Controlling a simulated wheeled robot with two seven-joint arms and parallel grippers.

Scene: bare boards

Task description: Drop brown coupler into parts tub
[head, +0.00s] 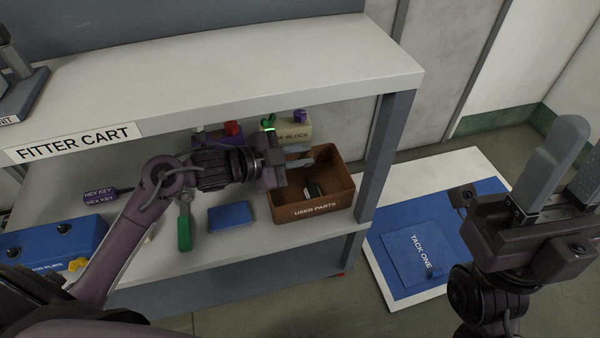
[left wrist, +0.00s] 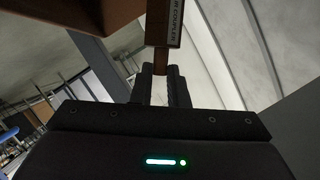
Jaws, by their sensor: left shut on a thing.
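The brown coupler (left wrist: 160,58) is between my left fingers in the left wrist view, with a pale label reading "COUPLER" on its side. My left gripper (head: 300,156) is shut on it and reaches in over the brown parts tub (head: 316,209), marked "USED PARTS", on the cart's lower shelf. The coupler is hard to make out in the head view. A brown surface, likely the tub, shows at the top left of the left wrist view (left wrist: 60,22). My right gripper (head: 565,172) is open and empty at the right, away from the cart.
The cart's upper shelf (head: 260,70) overhangs my left arm. A dark item (head: 313,190) lies inside the tub. A blue block (head: 230,215) and a green-handled tool (head: 184,230) lie left of it. A cart post (head: 385,150) stands right of the tub. A blue mat (head: 411,258) is at right.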

